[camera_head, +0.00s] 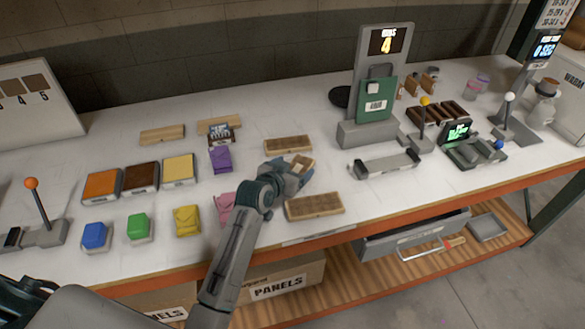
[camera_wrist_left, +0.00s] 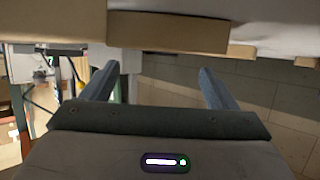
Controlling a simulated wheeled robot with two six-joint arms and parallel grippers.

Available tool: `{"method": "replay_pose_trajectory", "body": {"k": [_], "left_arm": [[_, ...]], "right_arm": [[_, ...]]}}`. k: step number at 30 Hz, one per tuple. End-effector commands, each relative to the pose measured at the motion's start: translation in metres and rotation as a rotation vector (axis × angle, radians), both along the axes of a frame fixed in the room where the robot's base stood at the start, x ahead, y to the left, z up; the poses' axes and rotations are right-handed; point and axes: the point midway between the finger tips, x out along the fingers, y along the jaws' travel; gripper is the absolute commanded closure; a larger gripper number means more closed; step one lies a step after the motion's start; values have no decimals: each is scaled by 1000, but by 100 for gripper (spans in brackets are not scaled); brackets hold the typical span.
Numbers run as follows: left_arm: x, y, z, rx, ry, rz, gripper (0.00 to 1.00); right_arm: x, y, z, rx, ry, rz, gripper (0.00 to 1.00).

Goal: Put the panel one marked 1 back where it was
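I cannot read a mark 1 on any panel. Orange (camera_head: 102,185), dark brown (camera_head: 141,177) and yellow (camera_head: 179,169) square panels lie in a row at the left of the table. My left gripper (camera_head: 299,172) is over the table's middle, between two brown wooden trays (camera_head: 288,143) (camera_head: 314,206). A small light wooden piece (camera_head: 302,161) shows at its fingertips. In the left wrist view the fingers (camera_wrist_left: 156,66) are apart with nothing visible between them. A wooden block (camera_wrist_left: 168,32) shows just beyond the tips. My right gripper is not in view.
Blue (camera_head: 94,236) and green (camera_head: 138,226) blocks and yellow (camera_head: 187,220), purple (camera_head: 220,158) and pink pouches stand near the arm. A grey stand (camera_head: 366,133) holds a green card (camera_head: 376,100). An orange-knobbed lever (camera_head: 40,205) is at the left.

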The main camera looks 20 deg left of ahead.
Motion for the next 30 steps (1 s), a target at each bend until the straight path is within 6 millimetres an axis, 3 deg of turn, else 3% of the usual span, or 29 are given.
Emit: {"method": "replay_pose_trajectory", "body": {"k": [1, 6, 12, 24, 30], "left_arm": [[-3, 0, -13, -3, 22, 0, 20], [-4, -1, -14, -3, 24, 0, 20], [-4, -1, 2, -4, 23, -1, 20], [-75, 14, 32, 0, 12, -1, 20], [-101, 19, 45, 0, 11, -1, 20]], "right_arm": [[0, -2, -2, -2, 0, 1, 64], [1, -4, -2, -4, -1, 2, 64], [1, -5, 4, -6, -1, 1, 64], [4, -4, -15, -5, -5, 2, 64], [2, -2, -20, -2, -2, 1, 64]]}}
